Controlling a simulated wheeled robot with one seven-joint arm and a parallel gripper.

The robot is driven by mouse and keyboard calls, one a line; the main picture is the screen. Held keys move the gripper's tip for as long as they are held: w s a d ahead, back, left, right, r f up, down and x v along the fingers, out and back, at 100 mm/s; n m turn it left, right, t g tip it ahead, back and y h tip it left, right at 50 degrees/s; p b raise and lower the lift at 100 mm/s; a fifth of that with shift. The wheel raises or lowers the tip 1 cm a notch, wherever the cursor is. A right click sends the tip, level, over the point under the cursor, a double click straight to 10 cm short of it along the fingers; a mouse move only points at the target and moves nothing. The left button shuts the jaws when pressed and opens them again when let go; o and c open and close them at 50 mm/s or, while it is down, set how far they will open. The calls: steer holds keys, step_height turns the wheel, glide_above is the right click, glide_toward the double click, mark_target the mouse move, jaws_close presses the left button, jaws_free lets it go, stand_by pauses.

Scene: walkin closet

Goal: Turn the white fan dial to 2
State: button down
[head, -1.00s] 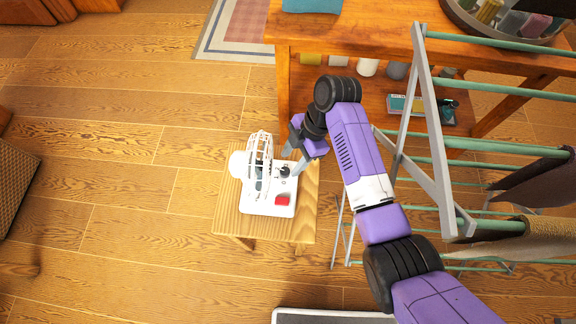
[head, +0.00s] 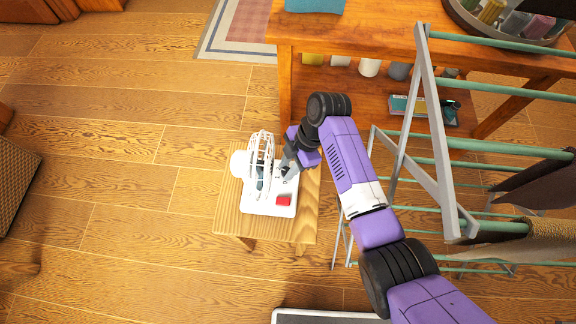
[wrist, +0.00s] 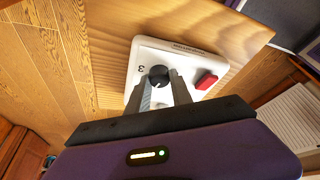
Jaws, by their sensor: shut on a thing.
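The white fan (head: 261,168) stands on a small wooden stool, its caged head toward the left of its base in the head view. In the wrist view its white base (wrist: 150,53) shows a black round dial (wrist: 159,76), a printed "3" to the left of the dial, and a red switch (wrist: 206,80) to the right. My gripper (wrist: 160,90) is shut on the dial, one finger on each side of it. In the head view my gripper (head: 288,170) comes down from the right and hides most of the dial. The dial's exact setting is hard to read.
The wooden stool (head: 228,222) has bare top around the fan base. A drying rack (head: 437,130) stands close to the right of my arm. A wooden table (head: 380,40) is behind. Open floor lies to the left.

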steer(key=shift+s+r+m+t+y+p, duration=0.2)
steer(key=shift+m+t+y+p, duration=0.1)
steer(key=shift+m+p, duration=0.6)
steer(key=shift+w+f+m, duration=0.1)
steer(key=shift+f+m, duration=0.05)
steer(key=shift+m, duration=0.45)
steer(key=c, duration=1.1)
jaws_free()
steer(key=shift+c, duration=0.2)
steer(key=s+v, duration=0.1)
steer(key=v, duration=0.6)
steer(key=shift+w+r+p, duration=0.35)
steer(key=shift+w+p, duration=0.05)
steer(key=shift+w, duration=0.05)
